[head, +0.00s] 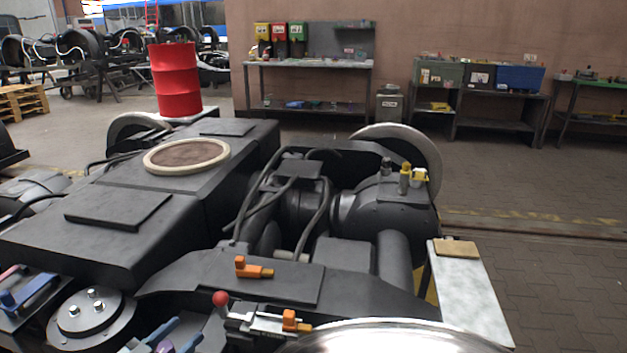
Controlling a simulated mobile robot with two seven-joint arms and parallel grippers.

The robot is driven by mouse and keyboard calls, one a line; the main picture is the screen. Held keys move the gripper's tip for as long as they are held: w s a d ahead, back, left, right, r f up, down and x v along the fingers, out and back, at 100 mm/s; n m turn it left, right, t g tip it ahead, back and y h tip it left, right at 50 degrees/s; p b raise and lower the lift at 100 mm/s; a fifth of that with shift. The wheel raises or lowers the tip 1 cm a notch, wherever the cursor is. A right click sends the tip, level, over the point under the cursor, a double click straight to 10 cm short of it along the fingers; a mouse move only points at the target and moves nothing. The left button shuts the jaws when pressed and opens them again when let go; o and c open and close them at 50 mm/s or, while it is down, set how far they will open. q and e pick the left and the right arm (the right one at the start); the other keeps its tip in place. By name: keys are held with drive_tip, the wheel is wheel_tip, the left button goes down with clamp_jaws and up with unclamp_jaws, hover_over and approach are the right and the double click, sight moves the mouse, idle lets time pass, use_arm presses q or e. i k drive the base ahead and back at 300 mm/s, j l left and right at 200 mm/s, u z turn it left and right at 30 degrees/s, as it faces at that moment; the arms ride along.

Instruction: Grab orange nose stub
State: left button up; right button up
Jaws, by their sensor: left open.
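An orange stub (252,270) with an upright block and a short nose pointing right lies on the flat dark plate of the near bogie frame. A second, similar orange piece (290,320) sits lower in the head view, on a small black and silver fixture (262,320). My left gripper (189,328) shows at the bottom edge as two blue fingers, apart, pointing up and right. It is below and left of the orange stub, not touching it. Most of that gripper is cut off by the frame.
A red knob (220,298) stands up beside the fixture. A bolted round plate (90,312) and a tray with blue parts (28,292) are at left. Dark hoses (262,205) arch behind the plate. A light side table (470,295) holds a brown board (456,248).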

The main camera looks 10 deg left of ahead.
sight(291, 324)
drive_tip(key=k+j, duration=0.2)
drive_tip(key=k, duration=0.3)
drive_tip(key=k+j, duration=0.2)
drive_tip(key=k, duration=0.25)
